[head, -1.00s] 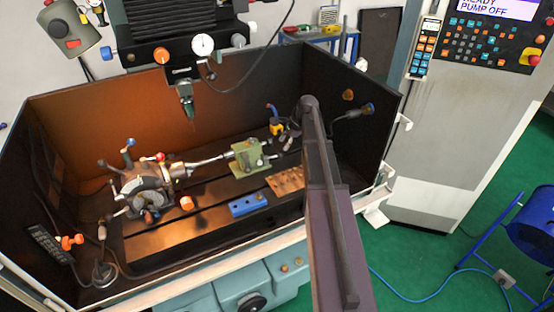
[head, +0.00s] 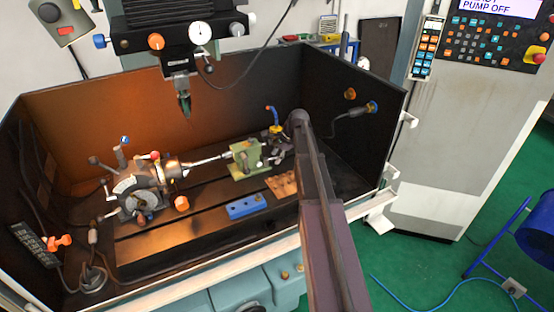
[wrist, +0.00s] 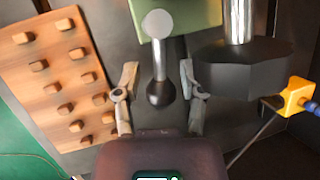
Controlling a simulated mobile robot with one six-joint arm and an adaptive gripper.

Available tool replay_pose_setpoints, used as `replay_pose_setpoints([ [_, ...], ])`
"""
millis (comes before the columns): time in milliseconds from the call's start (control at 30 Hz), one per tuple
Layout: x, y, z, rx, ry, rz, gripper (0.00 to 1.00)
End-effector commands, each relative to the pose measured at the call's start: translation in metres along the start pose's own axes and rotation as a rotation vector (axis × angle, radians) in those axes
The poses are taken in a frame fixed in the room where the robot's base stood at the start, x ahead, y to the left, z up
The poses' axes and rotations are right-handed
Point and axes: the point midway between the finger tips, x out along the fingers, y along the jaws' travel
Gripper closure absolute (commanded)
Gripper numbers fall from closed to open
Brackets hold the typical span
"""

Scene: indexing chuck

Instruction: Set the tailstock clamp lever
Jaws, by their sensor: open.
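The green tailstock (head: 243,161) stands on the machine table, with the bar from the chuck reaching its left side. In the wrist view its green body (wrist: 172,12) is at the top. The clamp lever (wrist: 158,52) shows there as a grey round-ended arm with a black knob (wrist: 161,93). My gripper (wrist: 158,78) is open, one finger on each side of the lever. Gaps show between the fingers and the knob. In the head view my gripper (head: 279,153) is beside the tailstock's right side, small and partly hidden by my arm.
A dark block with a metal post (wrist: 240,66) stands close to the right finger. A yellow fitting (wrist: 297,96) with a blue end is farther right. A wooden pegged board (wrist: 60,75) lies left. A blue block (head: 246,206) and the indexing chuck (head: 139,194) are on the table.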

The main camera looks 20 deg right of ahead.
Motion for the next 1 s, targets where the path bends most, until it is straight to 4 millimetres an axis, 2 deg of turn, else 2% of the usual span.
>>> replay_pose_setpoints([
  [367,0.0015,-0.0001,0.0001,0.000,0.000,0.000,0.47],
  [533,0.0015,-0.0001,0.0001,0.000,0.000,0.000,0.98],
  [567,0.0016,-0.0001,0.0001,0.000,0.000,0.000,1.00],
  [1000,0.0006,0.0006,-0.0033,0.005,0.006,-0.001,1.00],
])
